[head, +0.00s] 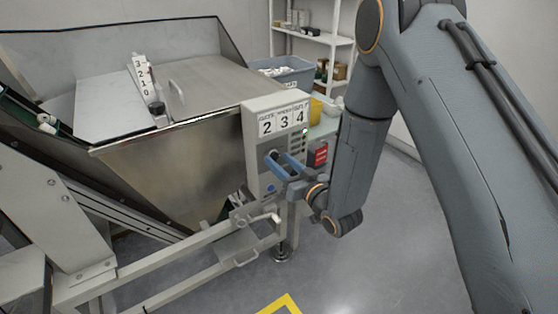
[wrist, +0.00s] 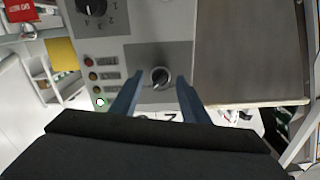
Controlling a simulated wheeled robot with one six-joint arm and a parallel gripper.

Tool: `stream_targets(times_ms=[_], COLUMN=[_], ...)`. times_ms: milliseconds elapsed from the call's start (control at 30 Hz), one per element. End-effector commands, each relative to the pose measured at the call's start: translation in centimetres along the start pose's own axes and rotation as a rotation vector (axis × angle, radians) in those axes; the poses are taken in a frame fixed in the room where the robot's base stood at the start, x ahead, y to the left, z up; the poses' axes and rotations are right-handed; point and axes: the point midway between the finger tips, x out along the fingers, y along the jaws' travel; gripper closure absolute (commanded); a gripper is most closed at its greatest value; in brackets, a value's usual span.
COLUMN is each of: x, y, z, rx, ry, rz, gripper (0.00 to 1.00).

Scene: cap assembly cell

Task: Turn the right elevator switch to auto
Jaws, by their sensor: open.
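A grey control box (head: 270,140) with a panel of large numbers 2, 3, 4 stands right of the steel hopper. Its dark rotary knob (head: 272,155) is partly covered by my gripper in the head view. My gripper (head: 281,163) is open, with blue fingers pointing at the box face. In the wrist view, the round knob (wrist: 160,77) with a pale pointer mark shows between the tips of my gripper (wrist: 158,84). I see a gap on both sides of it. The knob's position labels are too small to read.
A second, larger dial (wrist: 93,6) sits on the panel, beside several small lamps, one lit green (wrist: 100,102). A red sign (head: 317,155) hangs right of the box. The steel hopper (head: 180,170) and frame rails are close on the left. Open floor (head: 370,260) lies right.

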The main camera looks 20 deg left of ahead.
Motion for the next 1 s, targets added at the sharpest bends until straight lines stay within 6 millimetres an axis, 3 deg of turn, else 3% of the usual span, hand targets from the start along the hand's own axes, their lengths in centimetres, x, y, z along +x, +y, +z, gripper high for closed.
stream_targets(times_ms=[367,600,1000], x=[0.69,0.67,0.68], y=[-0.02,0.02,0.04], z=[0.03,0.02,0.05], rx=[0.001,0.001,-0.077], ry=[-0.001,-0.001,-0.001], rz=[0.000,0.001,0.000], gripper=[0.58,0.99,0.99])
